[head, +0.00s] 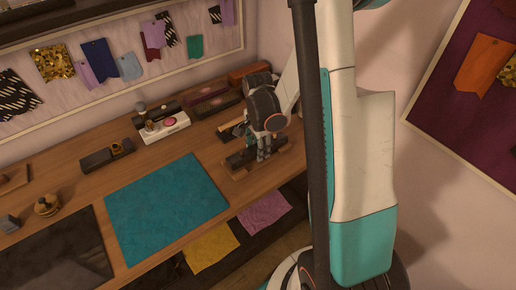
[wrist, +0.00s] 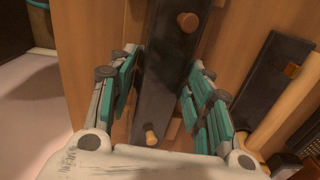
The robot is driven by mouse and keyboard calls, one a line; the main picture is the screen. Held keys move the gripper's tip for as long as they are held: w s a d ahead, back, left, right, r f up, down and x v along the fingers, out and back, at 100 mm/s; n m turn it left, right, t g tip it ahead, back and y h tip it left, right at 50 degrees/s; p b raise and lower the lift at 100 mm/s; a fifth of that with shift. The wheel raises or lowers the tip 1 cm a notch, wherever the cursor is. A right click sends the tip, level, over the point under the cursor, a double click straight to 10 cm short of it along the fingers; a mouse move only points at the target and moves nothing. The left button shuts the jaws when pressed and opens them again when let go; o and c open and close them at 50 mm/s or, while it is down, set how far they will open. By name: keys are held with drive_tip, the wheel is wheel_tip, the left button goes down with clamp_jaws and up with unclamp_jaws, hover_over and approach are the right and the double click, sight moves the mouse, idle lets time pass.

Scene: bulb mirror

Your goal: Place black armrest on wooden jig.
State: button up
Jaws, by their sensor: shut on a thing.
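The black armrest (wrist: 165,75) is a long dark bar between the two fingers of my gripper (wrist: 163,62) in the wrist view. My gripper is shut on it. Two round wooden pegs show on its face, one near the top (wrist: 188,22) and one near the bottom (wrist: 152,135). In the head view my gripper (head: 263,155) points down over the armrest (head: 241,159) at the right end of the table. Light wood of the jig (head: 237,174) shows under and beside the armrest. I cannot tell whether the armrest rests fully on the jig.
A teal mat (head: 165,208) lies left of the gripper. Behind are a white box (head: 163,127) and dark trays (head: 210,103). A dark block with a brass knob (head: 107,155) stands farther left. In the wrist view another dark bar (wrist: 270,80) lies right of the fingers.

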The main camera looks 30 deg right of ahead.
drive_tip(key=shift+f, duration=0.1)
drive_tip(key=o, duration=1.3)
drive_tip(key=shift+o, duration=0.2)
